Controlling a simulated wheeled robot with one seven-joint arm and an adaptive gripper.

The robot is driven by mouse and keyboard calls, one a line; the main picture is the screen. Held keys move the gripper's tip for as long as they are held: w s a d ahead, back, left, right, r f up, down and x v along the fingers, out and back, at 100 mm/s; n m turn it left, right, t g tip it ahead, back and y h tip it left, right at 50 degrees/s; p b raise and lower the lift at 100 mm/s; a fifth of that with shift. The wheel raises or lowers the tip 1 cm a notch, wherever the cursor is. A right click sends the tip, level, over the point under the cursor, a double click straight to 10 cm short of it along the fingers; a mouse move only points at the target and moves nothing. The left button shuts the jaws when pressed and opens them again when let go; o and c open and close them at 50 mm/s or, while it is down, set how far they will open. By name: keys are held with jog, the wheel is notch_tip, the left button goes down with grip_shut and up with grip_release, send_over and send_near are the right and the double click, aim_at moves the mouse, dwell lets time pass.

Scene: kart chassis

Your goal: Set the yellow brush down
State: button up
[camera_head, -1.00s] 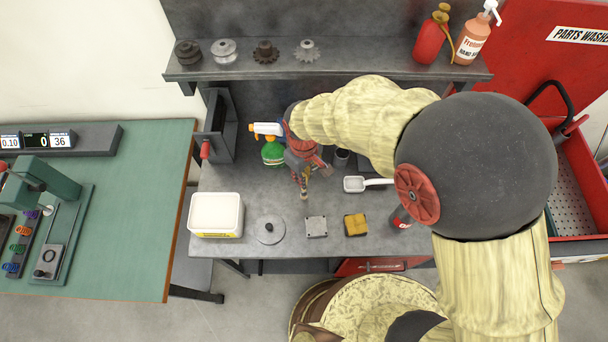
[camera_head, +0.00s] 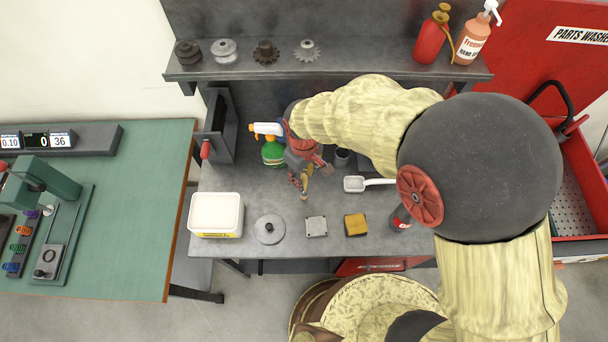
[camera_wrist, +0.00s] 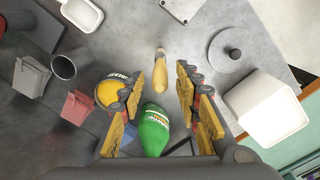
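The yellow brush (camera_wrist: 160,75) shows in the wrist view just beyond my fingertips, with its rounded yellow end towards the camera. In the head view its lower part (camera_head: 304,194) shows below my gripper, on the grey bench (camera_head: 260,190), and it looks roughly upright. My gripper (camera_wrist: 172,80) is open, with its yellow-padded fingers apart on either side of the brush's line. I cannot tell whether a finger still touches it. In the head view my gripper (camera_head: 303,176) is low over the bench, and my arm hides part of it.
A white tub (camera_head: 215,213), round lid (camera_head: 269,229), square metal plate (camera_head: 316,226) and yellow sponge (camera_head: 356,224) line the bench front. A green spray bottle (camera_head: 272,152) stands close behind my gripper. A white scoop (camera_head: 355,184) lies to the right.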

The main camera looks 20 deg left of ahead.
notch_tip(320, 180, up, 12)
jog(key=shift+f, duration=0.15)
dwell(0.3)
jog(key=w+d+r+m+t+y, duration=0.15)
jog(key=d+r+m, duration=0.35)
jog(key=d+r, duration=0.8)
jog(key=s+d+r+m+t, duration=0.2)
jog(key=s+d+m, duration=0.1)
jog(key=d, duration=0.6)
jog(key=s+d+r+m+t+h, duration=0.1)
jog(key=s+d+m, duration=0.3)
jog(key=d, duration=0.5)
jog(key=shift+s+d+r+t, duration=0.3)
jog(key=shift+s+r+t, duration=0.15)
jog(key=shift+s+r, duration=0.6)
jog(key=shift+s+f+h, duration=0.2)
jog(key=shift+f+h, duration=0.05)
jog(key=shift+f, duration=0.1)
